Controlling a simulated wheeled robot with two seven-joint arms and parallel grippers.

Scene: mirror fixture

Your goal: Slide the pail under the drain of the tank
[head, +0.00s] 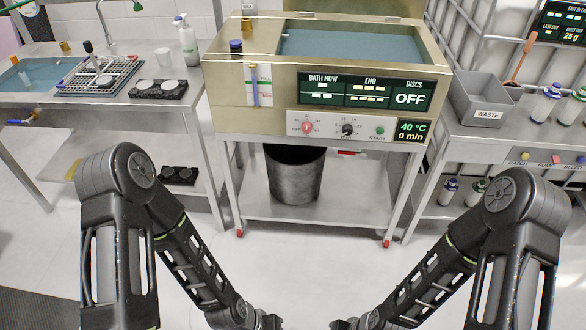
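The pail (295,182) is dark grey and stands upright on the lower shelf (345,208) of the steel tank's stand. Its top is partly hidden by the tank body. The tank (270,72) holds blue liquid and has a front panel with displays. A small red part (348,152) shows under the tank, right of the pail; I cannot tell if it belongs to the drain. My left gripper (270,323) and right gripper (340,324) are at the bottom edge, largely cut off, in front of the stand and apart from the pail.
Stand legs with red feet (239,233) flank the shelf, which is bare right of the pail. A left bench holds a sink (40,72) and a rack (100,76). A right bench holds a grey waste bin (485,98) and bottles. The floor ahead is clear.

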